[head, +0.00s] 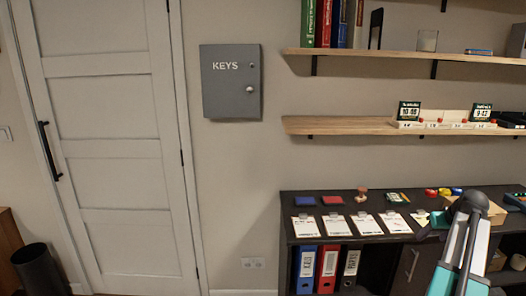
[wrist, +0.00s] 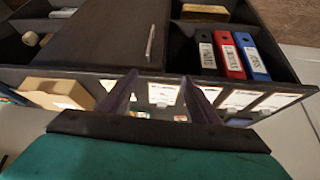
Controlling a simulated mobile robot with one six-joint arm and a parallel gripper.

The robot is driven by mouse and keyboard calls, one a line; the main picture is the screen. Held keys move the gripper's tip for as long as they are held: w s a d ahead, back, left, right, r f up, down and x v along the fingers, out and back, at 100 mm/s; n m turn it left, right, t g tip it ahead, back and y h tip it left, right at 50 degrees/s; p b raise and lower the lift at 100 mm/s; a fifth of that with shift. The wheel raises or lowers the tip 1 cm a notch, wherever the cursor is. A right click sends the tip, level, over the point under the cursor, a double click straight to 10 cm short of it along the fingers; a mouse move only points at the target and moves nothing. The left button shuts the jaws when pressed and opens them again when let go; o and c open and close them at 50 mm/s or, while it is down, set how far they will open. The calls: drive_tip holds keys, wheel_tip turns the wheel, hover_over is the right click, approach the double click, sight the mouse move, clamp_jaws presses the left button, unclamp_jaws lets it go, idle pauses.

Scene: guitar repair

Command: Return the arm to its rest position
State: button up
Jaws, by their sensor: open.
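My gripper (wrist: 159,80) shows in the wrist view with its two fingers apart and nothing visible between them. Beyond the fingers are the front edge of the dark cabinet and the cards on its top. In the head view my arm (head: 463,245) rises at the right, in front of the cabinet (head: 375,254). Its far end is close to the right part of the cabinet top, and the fingers are hard to make out there.
Several clipboards (head: 335,224) lie along the cabinet top, with blue (head: 305,201) and red (head: 333,200) pads behind. Binders (head: 327,268) stand below. Two wall shelves (head: 350,125) hang above. A grey key box (head: 231,82) is on the wall beside the white door (head: 110,150).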

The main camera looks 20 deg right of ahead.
drive_tip(key=w+a+f+n+y, duration=0.2)
drive_tip(key=w+a+f, duration=0.7)
drive_tip(key=w+a+f+n+g+y, duration=0.2)
drive_tip(key=a+f, duration=1)
drive_tip(key=a, duration=0.4)
drive_tip(key=w+a+f+n+g+y, duration=0.1)
drive_tip(key=w+a+f+n+g, duration=0.15)
drive_tip(key=a+f, duration=1.15)
drive_tip(key=s+a+f+g, duration=0.1)
drive_tip(key=s+a+f, duration=0.35)
drive_tip(key=a, duration=0.25)
drive_tip(key=s+a+f+n+g, duration=0.1)
drive_tip(key=s+a+f+g, duration=0.1)
drive_tip(key=s+a+f, duration=0.4)
drive_tip(key=s+a+f+g, duration=0.15)
drive_tip(key=s+a, duration=0.25)
drive_tip(key=a, duration=0.4)
drive_tip(key=s+a+f+m+g+h, duration=0.1)
drive_tip(key=s+a+f, duration=0.1)
drive_tip(key=s, duration=0.7)
drive_tip(key=s+a+f+m+g+h, duration=0.1)
drive_tip(key=s+f, duration=0.1)
drive_tip(key=s, duration=0.7)
drive_tip(key=shift+a+f, duration=0.4)
drive_tip(key=shift+s, duration=0.1)
